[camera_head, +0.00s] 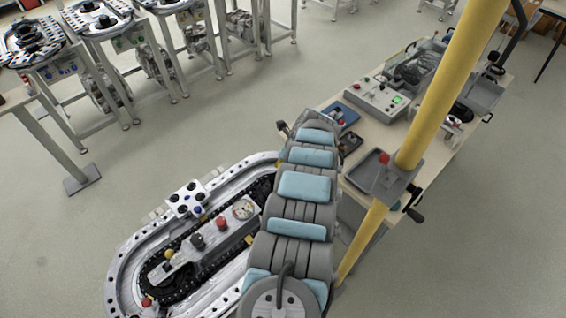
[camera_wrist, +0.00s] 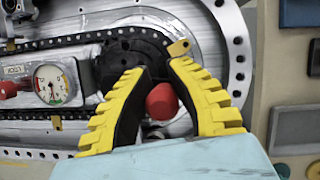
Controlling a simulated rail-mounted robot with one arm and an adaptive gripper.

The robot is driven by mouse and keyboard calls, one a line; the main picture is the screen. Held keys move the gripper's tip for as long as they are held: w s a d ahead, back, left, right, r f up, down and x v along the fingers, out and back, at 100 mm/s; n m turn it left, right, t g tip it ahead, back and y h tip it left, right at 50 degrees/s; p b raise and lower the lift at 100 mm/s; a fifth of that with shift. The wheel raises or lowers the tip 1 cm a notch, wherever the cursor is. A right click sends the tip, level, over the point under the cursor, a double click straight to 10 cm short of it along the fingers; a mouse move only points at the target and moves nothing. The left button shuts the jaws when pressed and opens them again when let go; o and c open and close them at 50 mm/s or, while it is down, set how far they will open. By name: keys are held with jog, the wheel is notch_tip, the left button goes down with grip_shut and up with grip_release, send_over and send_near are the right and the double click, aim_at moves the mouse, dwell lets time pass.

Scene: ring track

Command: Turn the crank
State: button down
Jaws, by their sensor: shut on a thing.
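In the wrist view, my gripper (camera_wrist: 160,70), with yellow ribbed and black fingers, is shut on a round red knob (camera_wrist: 162,102), which sits between the fingers. I take the knob to be the crank's handle; the crank's arm below it is mostly hidden by the fingers. A dark round hub (camera_wrist: 126,47) lies just beyond the left finger, at the end of the ring track. The oval silver ring track (camera_head: 124,262) shows in the head view at lower centre. There, my arm covers its right end, and the gripper and knob are hidden.
A pressure gauge (camera_wrist: 51,85) sits left of the fingers on the track's middle panel. A white cart (camera_head: 187,199) stands on the track. A workbench (camera_head: 350,98) with a control box (camera_head: 377,98) and a yellow pole (camera_head: 447,85) are to the right.

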jog(key=shift+s+d, duration=0.1)
jog(key=shift+d, duration=0.1)
dwell(0.3)
jog(key=c, duration=0.9)
grip_release()
jog(key=shift+o, duration=0.2)
jog(key=shift+r, duration=0.1)
jog(key=shift+v, duration=3.65)
